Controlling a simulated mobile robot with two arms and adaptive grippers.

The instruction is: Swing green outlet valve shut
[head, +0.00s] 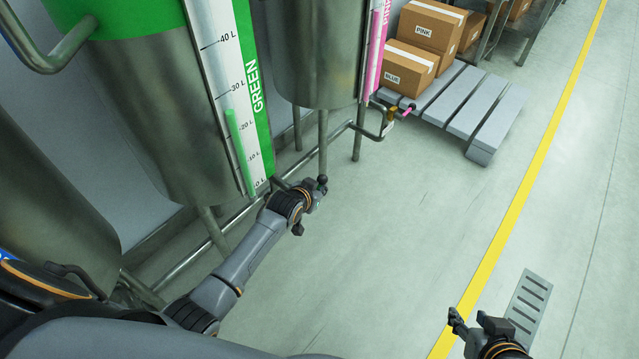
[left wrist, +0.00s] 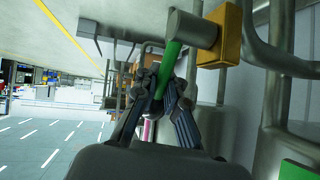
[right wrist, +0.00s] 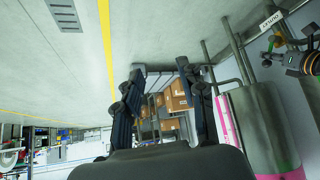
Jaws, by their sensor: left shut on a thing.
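The green tank (head: 165,110) with its level scale stands at the left in the head view. In the left wrist view, the outlet valve has a brass-yellow body (left wrist: 224,36), a grey stem and a green handle (left wrist: 170,62). My left gripper (head: 319,187) is low beside the green tank, and its hand hides the valve in the head view. In the left wrist view its fingers (left wrist: 163,88) are shut on the green handle. My right gripper (head: 474,326) is at the lower right over bare floor; in the right wrist view its fingers (right wrist: 162,82) are apart and empty.
A pink-marked tank (head: 312,60) stands beside the green one, with a pink-handled valve (head: 391,117). A pallet (head: 482,120) carries cardboard boxes (head: 408,68). Pipes and tank legs run near my left arm. The floor at centre is clear, with a yellow line (head: 540,148) and a drain grate (head: 529,303).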

